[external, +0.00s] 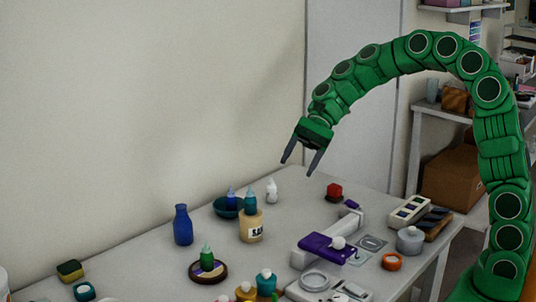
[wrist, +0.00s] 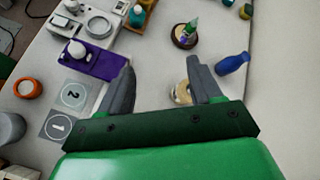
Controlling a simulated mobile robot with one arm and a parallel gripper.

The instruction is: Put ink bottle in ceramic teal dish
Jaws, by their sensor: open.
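The teal dish (external: 221,211) stands toward the back of the table in the external view, with a small blue pointed-tip bottle (external: 232,194) in or just behind it. Which bottle is the ink bottle is not clear. A similar green-tipped bottle (external: 207,255) stands on a round brown dish (external: 222,275), and a white one (external: 272,190) stands right of the teal dish. My gripper (external: 301,167) is open and empty, high above the table. In the wrist view a cream bottle (wrist: 181,94) shows between my open fingers (wrist: 160,66). I cannot make out the teal dish there.
A beige labelled bottle (external: 251,227) stands close in front of the teal dish. A blue bottle (external: 182,226) is to its left. A purple block (external: 325,247), a grey jar (external: 410,240) and an orange jar (external: 391,262) crowd the right. The back left of the table is bare.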

